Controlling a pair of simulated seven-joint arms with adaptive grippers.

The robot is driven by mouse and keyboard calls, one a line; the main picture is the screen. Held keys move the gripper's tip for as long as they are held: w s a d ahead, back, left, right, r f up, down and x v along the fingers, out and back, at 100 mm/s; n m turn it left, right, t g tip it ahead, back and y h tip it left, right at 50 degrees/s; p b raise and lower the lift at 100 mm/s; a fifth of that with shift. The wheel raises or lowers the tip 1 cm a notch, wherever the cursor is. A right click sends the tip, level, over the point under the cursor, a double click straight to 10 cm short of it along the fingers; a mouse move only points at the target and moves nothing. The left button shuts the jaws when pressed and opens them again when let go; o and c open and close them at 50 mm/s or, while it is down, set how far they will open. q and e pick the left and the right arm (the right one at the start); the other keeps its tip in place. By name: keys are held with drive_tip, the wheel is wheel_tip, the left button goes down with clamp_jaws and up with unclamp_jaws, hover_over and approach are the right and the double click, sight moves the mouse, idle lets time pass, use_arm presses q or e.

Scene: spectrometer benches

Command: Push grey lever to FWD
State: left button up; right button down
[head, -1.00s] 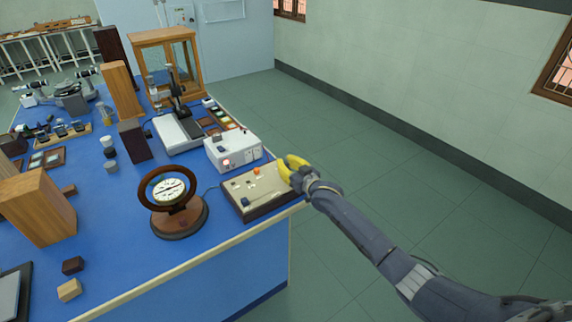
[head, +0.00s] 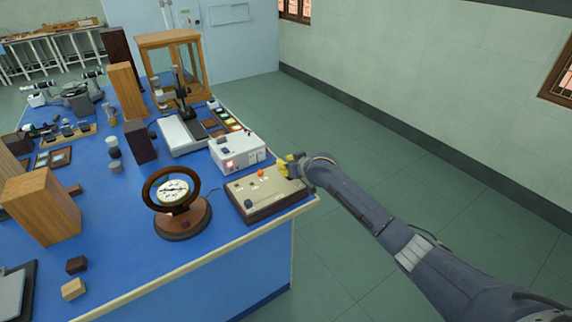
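A low box with a beige top panel (head: 278,190) sits at the right front edge of the blue bench. An orange knob (head: 261,172), a dark blue knob (head: 248,204) and small pale parts show on its top. I cannot make out the grey lever or a FWD mark at this size. My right gripper (head: 289,166), with yellow fingers, is at the far right corner of the box, over or beside its top. I cannot tell whether it touches anything or how far its fingers are apart. My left gripper is not in view.
A white instrument box (head: 238,152) with a red light stands just behind the panel box. A round dial meter (head: 174,190) on a wooden base stands to its left. A wood-framed glass case (head: 172,62) is at the back. The floor right of the bench is clear.

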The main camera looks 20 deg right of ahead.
idle(0.3)
drive_tip(key=c, duration=1.3)
unclamp_jaws()
drive_tip(key=shift+v, duration=6)
